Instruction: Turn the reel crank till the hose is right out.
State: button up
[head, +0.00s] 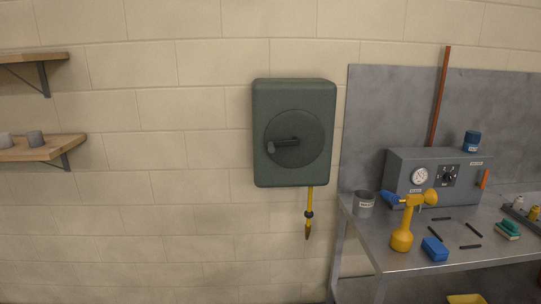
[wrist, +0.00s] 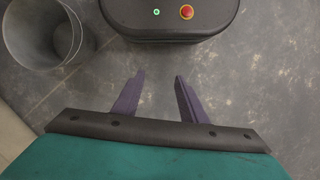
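The hose reel (head: 294,98) is a dark green box fixed to the block wall in the middle of the head view. Its round front disc carries a dark crank (head: 285,143), whose arm lies roughly level, with a knob at the left end. A short piece of yellow hose (head: 310,196) hangs from the underside, with a dark collar and a nozzle (head: 308,231) at its end. My gripper (wrist: 160,76) shows only in the wrist view. Its two purple fingers are apart with nothing between them, above the floor and away from the reel.
A metal bench (head: 395,262) stands right of the reel, bearing a grey control box (head: 400,172), a yellow-and-blue tool (head: 402,238), a blue block (head: 435,249) and a grey cup (head: 364,204). Wall shelves (head: 40,150) are at left. A grey bin (wrist: 72,40) stands on the floor.

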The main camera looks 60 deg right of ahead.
jog(key=w+d+r+m+t+h+b, duration=0.1)
jog(key=w+d+r+m+t+b, duration=0.25)
jog(key=w+d+r, duration=0.75)
jog(key=w+d+r+m+t+h+b, duration=0.1)
jog(key=w+d+r+m+t+b, duration=0.3)
jog(key=w+d+r, duration=0.8)
jog(key=s+d+r+m+t+h+b, duration=0.2)
jog(key=d+r+t+h, duration=0.2)
jog(key=d+r, duration=1.25)
jog(key=s+d+r+m+h+b, duration=0.1)
jog(key=s+d+r+h, duration=0.2)
jog(key=r, duration=0.7)
jog(key=s+d+r+m+t+h+b, duration=0.1)
jog(key=s+d+r+m+h+b, duration=0.1)
jog(key=s+d+r, duration=0.4)
jog(key=s+d+r+m+t+h+b, duration=0.1)
jog(key=s+d+r+h, duration=0.3)
jog(key=s+r, duration=0.6)
notch_tip(320, 180, up, 4)
jog(key=shift+s+d+f+m+b, duration=0.15)
jog(key=shift+d+m+b, duration=0.25)
jog(key=shift+d+m, duration=0.4)
jog(key=shift+d+p, duration=0.15)
jog(key=shift+p, duration=0.25)
